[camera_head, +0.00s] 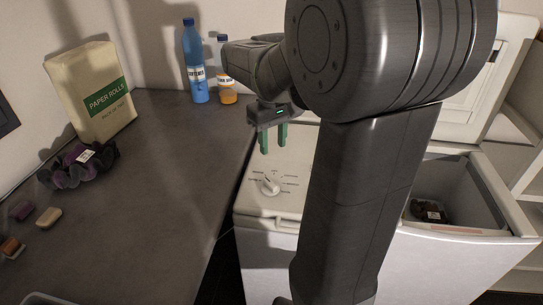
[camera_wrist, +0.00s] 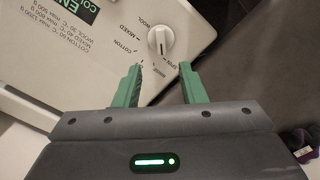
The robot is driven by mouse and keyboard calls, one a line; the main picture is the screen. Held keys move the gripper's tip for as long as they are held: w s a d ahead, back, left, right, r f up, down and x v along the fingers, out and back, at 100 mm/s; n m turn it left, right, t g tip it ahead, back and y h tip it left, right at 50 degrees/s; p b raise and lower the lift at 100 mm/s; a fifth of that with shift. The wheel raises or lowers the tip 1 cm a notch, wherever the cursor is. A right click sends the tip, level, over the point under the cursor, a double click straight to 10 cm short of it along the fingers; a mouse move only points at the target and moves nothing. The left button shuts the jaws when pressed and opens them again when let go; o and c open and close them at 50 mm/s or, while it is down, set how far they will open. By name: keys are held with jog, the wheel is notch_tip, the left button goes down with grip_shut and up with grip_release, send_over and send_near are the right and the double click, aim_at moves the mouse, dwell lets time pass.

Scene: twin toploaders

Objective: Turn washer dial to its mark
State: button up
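The washer dial (camera_head: 270,186) is a white knob with a raised grip bar on the pale top panel of the washer (camera_head: 262,206), with printed labels around it. In the wrist view the dial (camera_wrist: 160,41) is ahead of the fingertips, its bar pointing roughly up and down in the picture. Words such as cotton, mixed, wool and spin are printed around it; which one is the mark I cannot tell. My gripper (camera_head: 273,150) hangs above the panel, behind the dial in the head view. Its green fingers are apart and empty in the wrist view (camera_wrist: 163,88).
A dark counter (camera_head: 180,150) lies to the left, with a paper rolls bag (camera_head: 92,92), a blue bottle (camera_head: 195,68), an orange bottle (camera_head: 227,85) and dark cloth (camera_head: 75,168). An open white tub (camera_head: 455,240) is at right, a dark item (camera_head: 428,211) inside it.

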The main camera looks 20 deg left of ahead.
aim_at(270, 182)
jog(key=f, duration=1.3)
jog(key=shift+w+a+f+b, duration=0.2)
jog(key=shift+a+f+b, duration=0.1)
jog(key=shift+a+b, duration=0.1)
grip_shut()
